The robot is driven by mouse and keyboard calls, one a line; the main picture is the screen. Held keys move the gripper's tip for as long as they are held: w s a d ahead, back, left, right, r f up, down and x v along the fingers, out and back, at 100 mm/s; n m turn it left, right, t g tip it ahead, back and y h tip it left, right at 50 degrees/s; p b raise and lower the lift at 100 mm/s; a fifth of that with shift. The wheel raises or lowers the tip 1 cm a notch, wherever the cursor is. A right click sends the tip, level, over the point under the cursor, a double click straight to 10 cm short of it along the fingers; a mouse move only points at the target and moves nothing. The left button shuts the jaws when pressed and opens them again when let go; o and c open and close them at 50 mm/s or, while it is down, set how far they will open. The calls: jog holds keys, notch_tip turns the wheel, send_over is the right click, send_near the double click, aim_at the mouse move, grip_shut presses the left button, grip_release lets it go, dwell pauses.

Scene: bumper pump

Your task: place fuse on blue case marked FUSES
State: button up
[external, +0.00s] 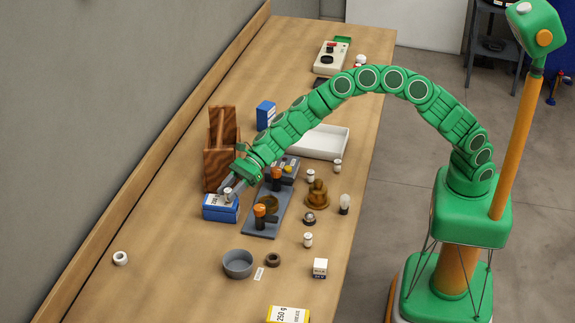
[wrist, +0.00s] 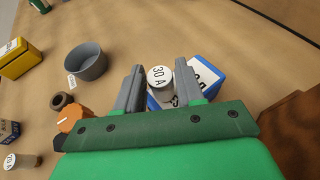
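The fuse (external: 228,194) is a small white cylinder with metal ends; its end reads 30 A in the wrist view (wrist: 160,77). My gripper (external: 231,190) has a finger on each side of it and appears shut on it. The blue case (external: 220,213) with a white label is directly under the fuse, and its corner shows behind the right finger in the wrist view (wrist: 211,78). The fuse is at the case top; I cannot tell whether it touches. The label's wording is not readable here.
A brown wooden holder (external: 219,158) stands close behind the case. A dark fixture with orange knobs (external: 262,220) is just right. A grey bowl (external: 237,263), dark ring (external: 273,260) and yellow box (external: 288,315) lie nearer. The table's left side is mostly clear.

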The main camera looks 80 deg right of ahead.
jog(key=shift+o, duration=1.1)
jog(key=shift+r, duration=0.15)
jog(key=v, duration=1.2)
jog(key=shift+r, duration=0.1)
